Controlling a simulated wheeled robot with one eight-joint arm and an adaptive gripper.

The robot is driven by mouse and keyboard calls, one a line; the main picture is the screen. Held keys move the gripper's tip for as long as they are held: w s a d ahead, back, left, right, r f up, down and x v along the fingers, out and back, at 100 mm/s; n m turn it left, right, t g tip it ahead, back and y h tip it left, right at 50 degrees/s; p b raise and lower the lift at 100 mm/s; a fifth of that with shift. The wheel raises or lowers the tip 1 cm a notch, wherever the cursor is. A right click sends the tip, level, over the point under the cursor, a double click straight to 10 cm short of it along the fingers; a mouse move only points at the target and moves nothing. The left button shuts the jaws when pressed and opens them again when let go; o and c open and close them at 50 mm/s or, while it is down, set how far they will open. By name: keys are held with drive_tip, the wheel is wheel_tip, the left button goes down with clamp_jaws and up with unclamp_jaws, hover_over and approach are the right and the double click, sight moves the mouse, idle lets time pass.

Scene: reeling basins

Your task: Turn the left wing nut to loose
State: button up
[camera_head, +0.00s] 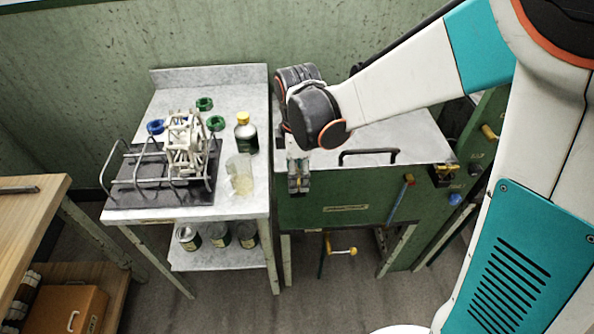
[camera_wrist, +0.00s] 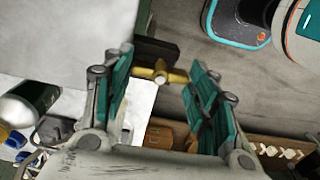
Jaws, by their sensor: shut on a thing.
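The left wing nut (camera_wrist: 161,74) is brass-yellow, with a round hub and two wings, beside a dark bracket (camera_wrist: 156,50) in the wrist view. My gripper (camera_wrist: 160,66) has its teal-padded fingers on either side of it, shut on its wings. In the head view my gripper (camera_head: 298,184) points down at the front left of the green basin (camera_head: 345,208) and mostly hides this nut. Another yellow wing nut on a dark bracket (camera_head: 446,172) shows at the basin's front right corner.
The basin's grey lid has a black handle (camera_head: 369,152). At left, a grey side table (camera_head: 246,207) holds a reel (camera_head: 185,145), bottle (camera_head: 246,134) and beaker (camera_head: 240,175).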

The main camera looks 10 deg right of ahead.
drive_tip(key=o, duration=1.1)
drive_tip(key=shift+d, duration=0.1)
drive_tip(key=shift+c, duration=0.2)
